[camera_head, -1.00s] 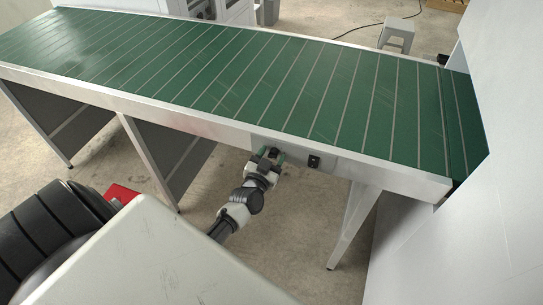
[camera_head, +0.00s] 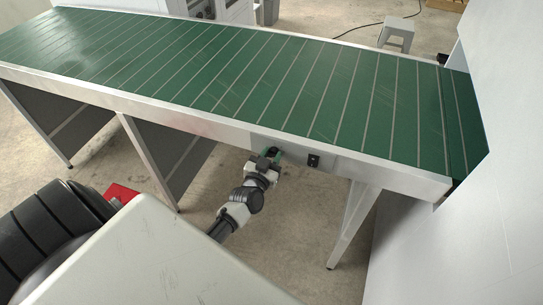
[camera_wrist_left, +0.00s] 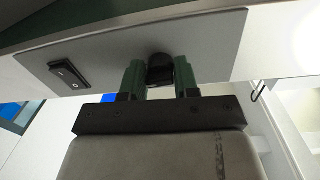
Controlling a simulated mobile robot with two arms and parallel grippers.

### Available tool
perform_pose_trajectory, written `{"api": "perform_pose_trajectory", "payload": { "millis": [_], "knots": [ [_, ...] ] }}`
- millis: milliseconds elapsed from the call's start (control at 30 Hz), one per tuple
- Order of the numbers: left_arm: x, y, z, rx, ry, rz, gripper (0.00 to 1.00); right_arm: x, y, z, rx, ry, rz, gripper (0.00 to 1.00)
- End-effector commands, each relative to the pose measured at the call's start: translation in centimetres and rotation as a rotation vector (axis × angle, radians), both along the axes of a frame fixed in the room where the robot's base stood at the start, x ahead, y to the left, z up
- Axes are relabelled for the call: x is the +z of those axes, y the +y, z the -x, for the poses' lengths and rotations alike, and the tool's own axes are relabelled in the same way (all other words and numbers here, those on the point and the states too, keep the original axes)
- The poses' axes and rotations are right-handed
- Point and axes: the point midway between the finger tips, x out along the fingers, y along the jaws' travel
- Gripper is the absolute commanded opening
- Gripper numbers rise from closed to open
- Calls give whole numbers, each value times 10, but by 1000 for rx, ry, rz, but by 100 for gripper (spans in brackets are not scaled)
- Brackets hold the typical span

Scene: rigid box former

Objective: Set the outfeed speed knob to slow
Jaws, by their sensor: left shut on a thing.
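The outfeed speed knob (camera_wrist_left: 160,70) is a small black knob on a grey panel (camera_wrist_left: 215,45) on the conveyor's side. In the left wrist view it sits between the two green fingers of my left gripper (camera_wrist_left: 160,80), which is shut on it. In the head view my left gripper (camera_head: 272,155) is at the panel, and its fingers largely hide the knob. The knob's pointer and any speed marks cannot be made out. My right gripper is not in view.
A black rocker switch (camera_head: 313,161) sits on the same panel, right of the knob; it also shows in the left wrist view (camera_wrist_left: 68,73). The green conveyor belt (camera_head: 250,80) runs above. A conveyor leg (camera_head: 350,225) stands to the right. A grey stool (camera_head: 398,33) is behind.

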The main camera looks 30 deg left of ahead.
Motion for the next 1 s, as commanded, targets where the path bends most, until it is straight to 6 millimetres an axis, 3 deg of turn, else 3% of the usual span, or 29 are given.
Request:
{"api": "perform_pose_trajectory", "payload": {
  "millis": [1000],
  "knots": [
    [-3, 1, 0, 2, -218, 899, 7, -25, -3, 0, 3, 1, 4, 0]
  ]
}}
